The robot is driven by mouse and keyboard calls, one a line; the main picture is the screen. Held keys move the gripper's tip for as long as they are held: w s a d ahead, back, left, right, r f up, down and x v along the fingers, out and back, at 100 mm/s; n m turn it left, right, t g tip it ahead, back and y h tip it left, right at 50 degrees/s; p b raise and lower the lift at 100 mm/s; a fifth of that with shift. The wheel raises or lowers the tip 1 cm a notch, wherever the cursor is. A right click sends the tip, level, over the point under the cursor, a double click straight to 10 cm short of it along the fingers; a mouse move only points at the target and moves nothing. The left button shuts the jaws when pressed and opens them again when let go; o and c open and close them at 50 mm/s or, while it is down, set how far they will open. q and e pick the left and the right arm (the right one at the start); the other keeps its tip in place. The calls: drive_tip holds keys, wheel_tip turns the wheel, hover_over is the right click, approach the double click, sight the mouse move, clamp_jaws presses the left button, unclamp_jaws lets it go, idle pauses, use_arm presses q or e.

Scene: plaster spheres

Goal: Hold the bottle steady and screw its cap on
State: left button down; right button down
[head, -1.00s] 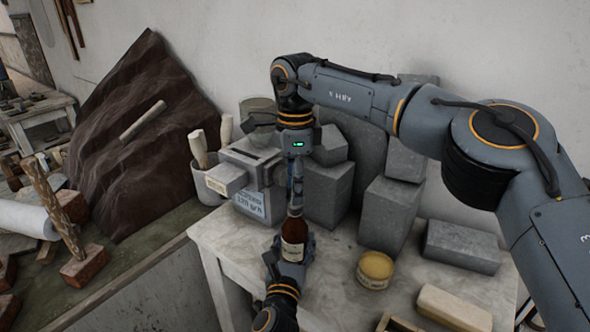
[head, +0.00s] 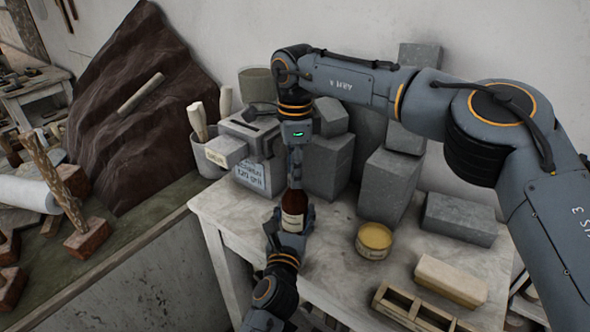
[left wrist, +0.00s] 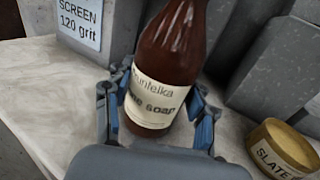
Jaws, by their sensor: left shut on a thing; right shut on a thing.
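The brown bottle (head: 294,203) with a cream label stands upright over the pale bench. In the left wrist view the bottle (left wrist: 170,45) fills the upper middle, its top cut off by the frame edge. My left gripper (left wrist: 157,112) is shut on the bottle's body, with blue-padded fingers on both sides. My right gripper (head: 296,172) comes down from above onto the bottle's top, in line with it. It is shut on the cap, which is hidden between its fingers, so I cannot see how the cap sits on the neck.
A grey box labelled 120 grit (head: 250,175) stands left behind the bottle. Grey blocks (head: 384,187) crowd behind and to the right. A yellow round tin (head: 373,240), a pale bar (head: 451,281) and a wooden tray (head: 380,296) lie right on the bench (head: 222,213).

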drive_tip(key=m, duration=1.4)
drive_tip(key=shift+m, duration=0.4)
drive_tip(key=c, duration=1)
unclamp_jaws()
wheel_tip(320, 180, up, 12)
drive_tip(key=shift+f, duration=0.1)
